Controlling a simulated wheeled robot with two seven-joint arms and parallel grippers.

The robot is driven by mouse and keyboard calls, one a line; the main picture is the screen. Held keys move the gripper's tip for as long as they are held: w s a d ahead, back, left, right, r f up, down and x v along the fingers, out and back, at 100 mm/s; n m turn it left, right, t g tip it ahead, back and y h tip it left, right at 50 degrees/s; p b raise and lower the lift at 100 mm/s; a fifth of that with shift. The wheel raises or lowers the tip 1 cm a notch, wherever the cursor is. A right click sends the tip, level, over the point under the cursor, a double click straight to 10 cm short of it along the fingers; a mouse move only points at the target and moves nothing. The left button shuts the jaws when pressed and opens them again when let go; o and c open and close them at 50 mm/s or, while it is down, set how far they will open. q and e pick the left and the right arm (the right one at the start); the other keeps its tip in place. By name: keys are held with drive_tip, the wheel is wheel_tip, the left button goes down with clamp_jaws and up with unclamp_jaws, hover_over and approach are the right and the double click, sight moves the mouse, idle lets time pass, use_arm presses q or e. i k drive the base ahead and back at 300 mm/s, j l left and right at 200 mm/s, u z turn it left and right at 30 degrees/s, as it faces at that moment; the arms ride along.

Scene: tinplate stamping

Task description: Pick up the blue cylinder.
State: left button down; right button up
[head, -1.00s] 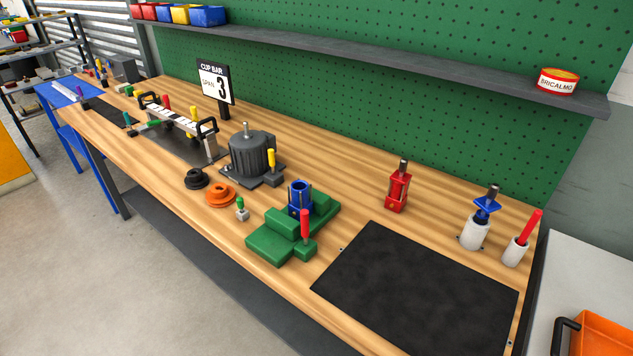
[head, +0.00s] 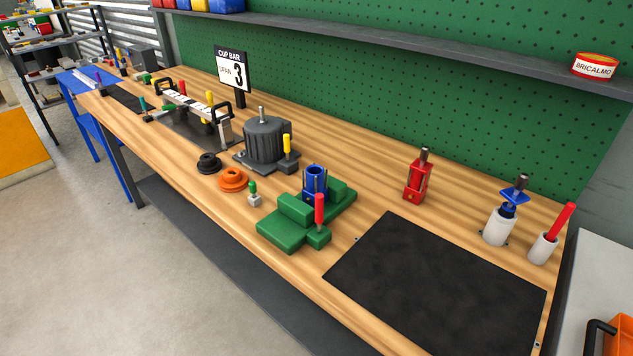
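A blue cylinder (head: 315,181) with an open top stands upright in a green fixture (head: 284,233) near the middle of the wooden bench. Its lower part is hidden by the fixture's green blocks. A red-handled part (head: 319,209) stands at the fixture's front right, close to the cylinder. Another blue part with a flat blue plate and a grey tip (head: 514,191) stands in a white holder at the right. Neither of my grippers shows in the head view.
A black mat (head: 437,284) lies clear at the front right. A red part (head: 417,178) stands behind it. A grey motor-like unit (head: 266,141), an orange ring (head: 233,179) and a black ring (head: 208,163) are left of the fixture. A shelf (head: 420,50) runs along the green pegboard.

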sight(315, 174)
drive_tip(key=i+j+z, duration=0.2)
drive_tip(key=j, duration=0.25)
drive_tip(key=i+j+z, duration=0.1)
drive_tip(key=j+z, duration=0.15)
drive_tip(key=j, duration=0.2)
drive_tip(key=j+z, duration=0.2)
drive_tip(key=j, duration=0.3)
drive_tip(key=i, duration=0.05)
